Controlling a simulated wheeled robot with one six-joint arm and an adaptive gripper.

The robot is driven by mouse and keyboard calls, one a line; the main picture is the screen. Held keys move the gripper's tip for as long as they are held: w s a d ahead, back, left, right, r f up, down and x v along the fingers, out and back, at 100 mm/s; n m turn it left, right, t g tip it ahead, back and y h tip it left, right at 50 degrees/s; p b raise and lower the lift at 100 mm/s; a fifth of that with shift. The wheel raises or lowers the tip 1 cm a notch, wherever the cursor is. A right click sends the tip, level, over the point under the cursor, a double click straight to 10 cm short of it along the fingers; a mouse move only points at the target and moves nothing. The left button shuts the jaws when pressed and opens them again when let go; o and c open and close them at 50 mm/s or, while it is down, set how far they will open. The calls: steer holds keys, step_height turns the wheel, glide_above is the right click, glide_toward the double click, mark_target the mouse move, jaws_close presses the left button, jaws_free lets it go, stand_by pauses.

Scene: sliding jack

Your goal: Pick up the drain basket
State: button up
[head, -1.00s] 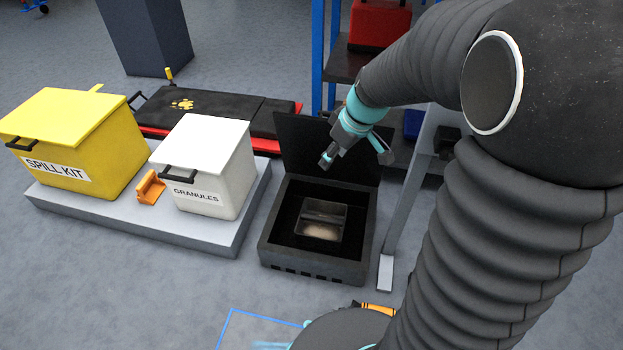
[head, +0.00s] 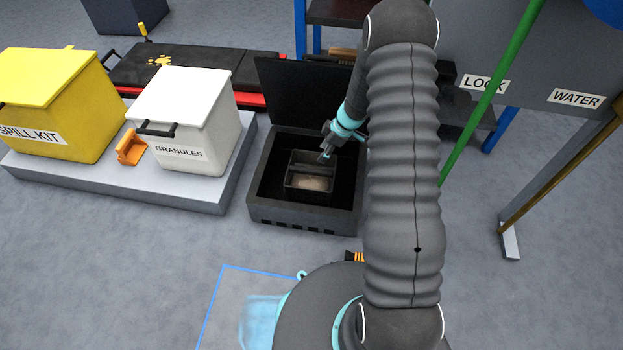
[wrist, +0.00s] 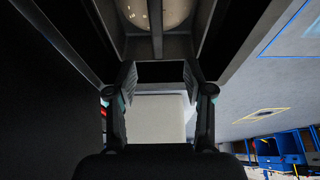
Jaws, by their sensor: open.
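The drain basket (head: 310,183) is a small dark grey rectangular tray with a bar across it and pale sediment inside. It sits inside the open black box (head: 260,215). My gripper (head: 327,155) is above the basket's back right part, pointing down and left. In the wrist view my gripper (wrist: 160,72) is open with nothing held between its fingers. The basket's bar (wrist: 155,18) and sediment show at the top of that view, beyond the fingertips. I cannot tell whether a finger touches the basket.
The box's raised lid (head: 305,95) stands behind the basket. A white granules bin (head: 190,120), an orange scoop (head: 130,147) and a yellow spill kit (head: 55,105) stand on a grey platform (head: 120,185) at left. A green pole (head: 490,95) rises at right.

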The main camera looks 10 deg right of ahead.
mark_target(312, 170)
steer(key=x, duration=0.8)
steer(key=shift+d+x, duration=0.2)
steer(key=shift+x, duration=1.1)
steer(key=shift+d+x, duration=0.2)
steer(key=shift+x, duration=1.15)
steer(key=shift+w+f, duration=0.1)
steer(key=shift+w, duration=0.05)
jaws_close()
